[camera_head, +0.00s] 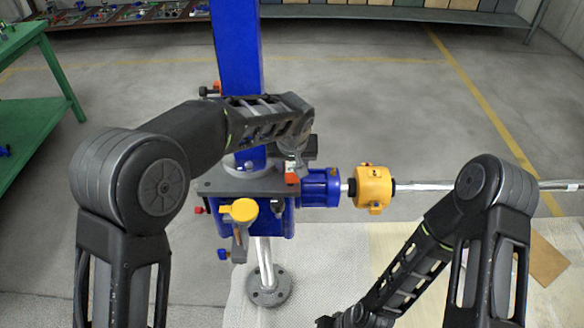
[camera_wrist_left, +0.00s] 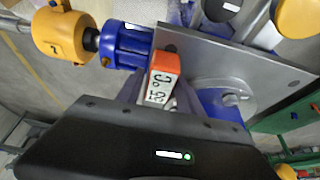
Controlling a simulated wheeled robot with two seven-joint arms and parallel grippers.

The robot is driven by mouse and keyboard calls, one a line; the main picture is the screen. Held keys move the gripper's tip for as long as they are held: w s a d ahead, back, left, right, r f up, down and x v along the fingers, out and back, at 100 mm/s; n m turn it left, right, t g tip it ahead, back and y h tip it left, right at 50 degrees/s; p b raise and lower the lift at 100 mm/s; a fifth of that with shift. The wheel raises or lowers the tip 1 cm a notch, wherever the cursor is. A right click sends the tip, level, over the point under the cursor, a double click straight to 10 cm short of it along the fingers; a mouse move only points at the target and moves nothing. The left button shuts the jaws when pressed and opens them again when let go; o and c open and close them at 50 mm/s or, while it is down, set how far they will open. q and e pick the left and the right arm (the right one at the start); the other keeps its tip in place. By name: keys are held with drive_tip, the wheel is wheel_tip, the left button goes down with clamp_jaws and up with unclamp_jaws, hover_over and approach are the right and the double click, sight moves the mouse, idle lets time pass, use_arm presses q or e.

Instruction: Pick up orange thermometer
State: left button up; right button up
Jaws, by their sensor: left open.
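The orange thermometer (camera_head: 291,178) shows as a small orange and white block at the front of the jack's grey top plate (camera_head: 215,188). In the left wrist view the thermometer (camera_wrist_left: 162,80) has an orange top and a white face reading 35 °C. My left gripper (camera_head: 294,160) is open, pointing down just above and behind the thermometer. Its fingers are mostly hidden, and I cannot tell whether they touch it. My right gripper (camera_head: 350,319) is low at the bottom edge, partly cut off, and its jaws cannot be made out.
A blue column (camera_head: 237,50) rises from the jack. A blue coupling (camera_head: 321,188) and a yellow unit (camera_head: 374,187) sit on a horizontal shaft to the right. A yellow cap (camera_head: 244,210) stands in front. A green table (camera_head: 30,115) is at the left. The floor behind is clear.

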use_arm(q)
drive_tip(key=shift+c, duration=0.2)
clamp_jaws()
idle(0.4)
